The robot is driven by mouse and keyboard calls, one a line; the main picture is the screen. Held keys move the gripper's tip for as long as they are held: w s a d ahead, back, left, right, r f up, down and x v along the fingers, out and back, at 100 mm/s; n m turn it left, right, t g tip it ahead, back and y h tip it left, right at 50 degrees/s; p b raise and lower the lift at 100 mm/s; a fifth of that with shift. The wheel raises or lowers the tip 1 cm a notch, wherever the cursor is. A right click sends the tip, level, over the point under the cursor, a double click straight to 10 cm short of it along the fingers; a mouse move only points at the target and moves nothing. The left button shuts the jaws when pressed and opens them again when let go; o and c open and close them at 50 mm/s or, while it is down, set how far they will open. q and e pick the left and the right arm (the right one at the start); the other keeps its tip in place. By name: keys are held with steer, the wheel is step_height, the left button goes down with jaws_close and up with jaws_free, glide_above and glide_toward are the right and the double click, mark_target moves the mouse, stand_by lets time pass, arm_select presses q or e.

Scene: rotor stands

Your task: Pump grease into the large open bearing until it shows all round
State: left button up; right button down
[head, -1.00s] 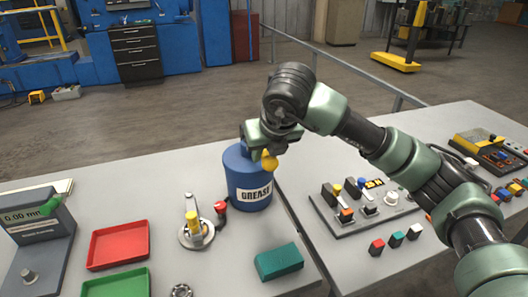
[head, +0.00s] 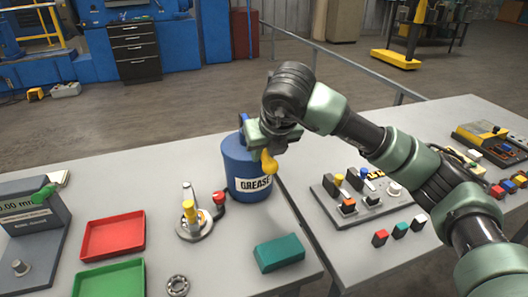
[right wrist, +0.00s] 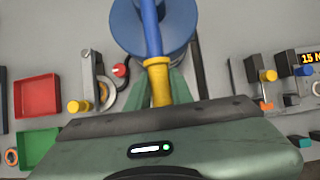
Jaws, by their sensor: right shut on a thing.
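A blue drum marked GREASE (head: 238,193) stands at the table's far edge. My right gripper (head: 266,146) is shut on the yellow grip (head: 269,164) of its pump lever. In the right wrist view the yellow grip (right wrist: 158,80) and blue lever rod (right wrist: 152,28) run between the green fingers, over the drum. Left of the drum is a round metal fixture (head: 194,231) with a yellow-knobbed clamp, apparently holding the large bearing. A red-ended nozzle (head: 219,198) on a dark hose sits at its edge. I cannot tell whether grease shows there. My left gripper is out of view.
A loose bearing ring (head: 177,285) lies by the green tray (head: 110,281) and red tray (head: 113,237). A teal block (head: 279,253) lies in front of the drum. A gauge stand (head: 30,235) is at left. A switch panel (head: 360,205) is on the right table.

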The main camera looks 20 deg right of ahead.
steer(key=shift+w+r+p, duration=0.2)
steer(key=shift+r+p, duration=0.95)
steer(key=shift+r, duration=1.4)
steer(key=c, duration=1.2)
jaws_free()
steer(key=shift+s, duration=0.1)
steer(key=shift+o, duration=0.2)
steer(key=shift+r, duration=0.1)
step_height(320, 180, up, 7)
steer(key=p, duration=0.3)
